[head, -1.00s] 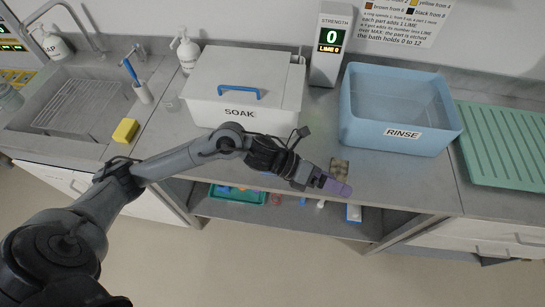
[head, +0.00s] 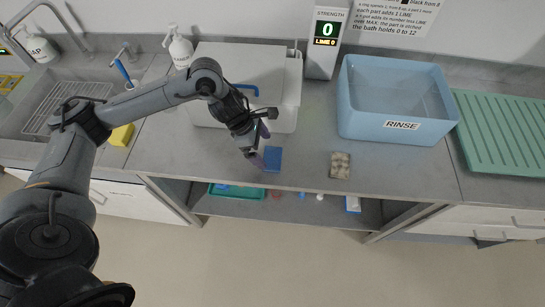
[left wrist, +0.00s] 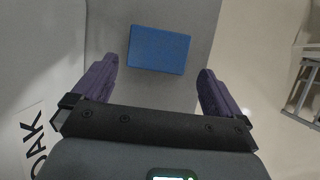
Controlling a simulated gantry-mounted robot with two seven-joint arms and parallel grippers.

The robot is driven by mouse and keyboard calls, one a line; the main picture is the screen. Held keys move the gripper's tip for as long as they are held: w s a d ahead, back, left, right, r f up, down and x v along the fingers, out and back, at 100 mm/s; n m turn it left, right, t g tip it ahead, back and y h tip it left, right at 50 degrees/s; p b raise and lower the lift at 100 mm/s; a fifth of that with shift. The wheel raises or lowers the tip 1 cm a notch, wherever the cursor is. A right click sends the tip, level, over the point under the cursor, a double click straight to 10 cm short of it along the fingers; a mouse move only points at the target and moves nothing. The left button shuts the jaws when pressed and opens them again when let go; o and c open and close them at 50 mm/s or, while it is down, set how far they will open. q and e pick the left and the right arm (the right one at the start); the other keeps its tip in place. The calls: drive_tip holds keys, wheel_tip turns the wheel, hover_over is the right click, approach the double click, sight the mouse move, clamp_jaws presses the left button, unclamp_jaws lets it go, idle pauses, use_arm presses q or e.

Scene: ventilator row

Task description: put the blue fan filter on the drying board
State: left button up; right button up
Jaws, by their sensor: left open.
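The blue fan filter (head: 273,159) is a flat blue rectangle lying on the grey counter in front of the SOAK tank. It also shows in the left wrist view (left wrist: 159,50), at the top middle. My left gripper (head: 261,162) is close by it in the head view. In the left wrist view its purple fingers (left wrist: 155,82) are spread, with the filter ahead of and between them and nothing held. The drying board (head: 500,135), green and ribbed, lies at the right end of the counter, with its top bare. My right gripper is not in view.
A beige speckled block (head: 340,166) lies on the counter right of the filter. The blue RINSE tub (head: 361,125) stands between the filter and the board. The white SOAK tank (head: 287,122) is behind my arm.

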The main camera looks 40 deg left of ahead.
sight(273, 157)
use_arm(q)
drive_tip(key=shift+w+d+f+p, duration=0.15)
drive_tip(key=shift+d+f+p, duration=0.1)
drive_tip(key=shift+f+p, duration=0.1)
drive_tip(key=p+x, duration=0.1)
drive_tip(key=x, duration=0.2)
drive_tip(key=shift+w+d+f, duration=0.1)
drive_tip(key=shift+w, duration=0.1)
drive_tip(key=shift+w+d+f+p, duration=0.15)
drive_tip(key=shift+f+p, duration=0.2)
drive_tip(key=shift+f, duration=0.25)
drive_tip(key=shift+c, duration=0.2)
drive_tip(key=c, duration=0.8)
drive_tip(key=shift+r, duration=0.15)
